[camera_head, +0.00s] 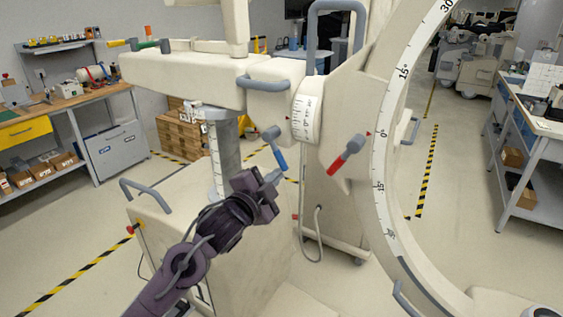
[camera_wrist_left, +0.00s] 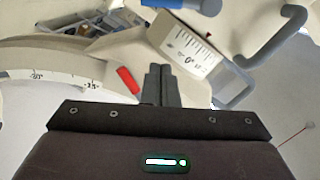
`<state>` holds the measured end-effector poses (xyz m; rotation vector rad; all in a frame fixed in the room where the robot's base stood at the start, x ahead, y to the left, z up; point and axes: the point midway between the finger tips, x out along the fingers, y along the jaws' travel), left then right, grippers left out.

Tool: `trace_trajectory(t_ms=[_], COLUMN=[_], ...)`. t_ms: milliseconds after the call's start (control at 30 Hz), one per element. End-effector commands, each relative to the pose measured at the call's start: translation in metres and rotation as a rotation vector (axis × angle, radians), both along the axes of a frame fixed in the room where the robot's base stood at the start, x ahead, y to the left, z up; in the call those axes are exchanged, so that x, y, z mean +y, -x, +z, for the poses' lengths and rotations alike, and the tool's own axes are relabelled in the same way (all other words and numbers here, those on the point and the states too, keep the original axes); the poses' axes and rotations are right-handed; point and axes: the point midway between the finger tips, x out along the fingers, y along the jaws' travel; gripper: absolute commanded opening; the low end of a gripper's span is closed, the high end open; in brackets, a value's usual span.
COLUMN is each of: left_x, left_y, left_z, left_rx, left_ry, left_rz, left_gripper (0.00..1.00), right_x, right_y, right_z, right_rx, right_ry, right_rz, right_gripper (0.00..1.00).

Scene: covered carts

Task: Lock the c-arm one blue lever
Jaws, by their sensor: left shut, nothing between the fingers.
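In the left wrist view, the blue lever (camera_wrist_left: 188,4) is cut off by the top edge, ahead of my fingers. My left gripper (camera_head: 273,177) is just below the lever's lower end in the head view. Its two fingers (camera_wrist_left: 160,84) are together and empty. In the wrist view they are apart from the lever. Whether the fingertips touch the lever in the head view I cannot tell. My right gripper is not in view.
A red lever (camera_head: 346,154) sits right of the blue one, beside the large scaled C-shaped arc (camera_head: 381,158). The white dial (camera_head: 307,117) and grey handle (camera_head: 264,82) are above. The cart body (camera_head: 250,240) lies below my left arm. A workbench (camera_head: 75,108) stands at left.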

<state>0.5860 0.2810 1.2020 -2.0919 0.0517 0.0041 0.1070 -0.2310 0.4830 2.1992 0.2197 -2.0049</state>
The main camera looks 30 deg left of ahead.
Motion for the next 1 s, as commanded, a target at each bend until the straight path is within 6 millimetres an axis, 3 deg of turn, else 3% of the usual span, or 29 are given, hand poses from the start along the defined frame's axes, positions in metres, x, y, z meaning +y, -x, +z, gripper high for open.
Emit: trace_trajectory(t_ms=[467, 700, 1000], left_x=[-0.004, 0.024, 0.029], left_y=[-0.093, -0.099, -0.100], left_z=[0.003, -0.016, -0.022], left_rx=[0.000, 0.001, -0.001], left_ry=[0.003, 0.000, 0.001], left_rz=[-0.001, 0.000, -0.002], left_gripper=[0.00, 0.00, 0.00], right_x=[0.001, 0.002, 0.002], right_y=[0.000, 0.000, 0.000], right_z=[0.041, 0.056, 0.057], right_rx=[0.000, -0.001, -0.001], right_ry=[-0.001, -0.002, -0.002], right_rz=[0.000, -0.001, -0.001], right_gripper=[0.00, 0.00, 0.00])
